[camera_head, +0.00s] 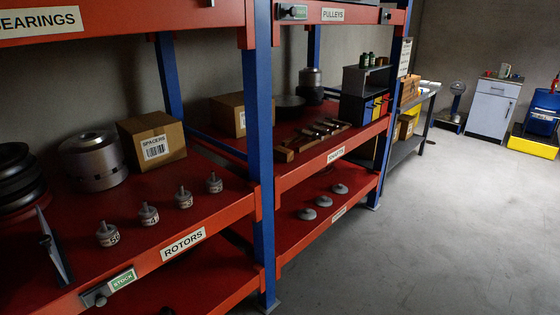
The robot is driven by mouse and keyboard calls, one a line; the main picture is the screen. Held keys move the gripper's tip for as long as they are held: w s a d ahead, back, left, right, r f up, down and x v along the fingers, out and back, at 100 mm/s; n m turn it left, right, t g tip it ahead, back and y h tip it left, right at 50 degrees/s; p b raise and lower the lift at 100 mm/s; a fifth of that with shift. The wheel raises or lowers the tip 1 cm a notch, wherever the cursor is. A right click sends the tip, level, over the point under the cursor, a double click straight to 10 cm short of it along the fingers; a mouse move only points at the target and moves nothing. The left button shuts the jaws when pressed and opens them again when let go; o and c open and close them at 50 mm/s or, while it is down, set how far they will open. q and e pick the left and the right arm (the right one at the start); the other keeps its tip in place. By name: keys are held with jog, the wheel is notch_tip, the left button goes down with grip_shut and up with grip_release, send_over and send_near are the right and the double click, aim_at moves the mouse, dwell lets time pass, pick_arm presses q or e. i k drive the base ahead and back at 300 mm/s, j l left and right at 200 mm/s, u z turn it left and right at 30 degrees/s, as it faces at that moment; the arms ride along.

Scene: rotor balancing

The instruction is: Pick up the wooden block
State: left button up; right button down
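No gripper of mine shows in the camera_head view. A small brown wooden piece (284,155) lies at the front left of the middle shelf in the second rack bay, at the end of a row of metal shafts (318,132). It looks like a wooden block or the end of a shaft holder; I cannot tell which. A tan, box-like thing (410,88) stands at the near end of the workbench further back; its material is too small to make out.
A red shelf rack with blue posts (260,140) fills the left. Its shelves hold labelled rotors (148,214), a spacers carton (152,140) and grey discs (308,214). The floor at right is clear.

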aim_at(285, 155)
jog(key=i+l, duration=0.2)
jog(key=i, duration=0.2)
jog(key=i+l, duration=0.2)
jog(key=i, duration=0.2)
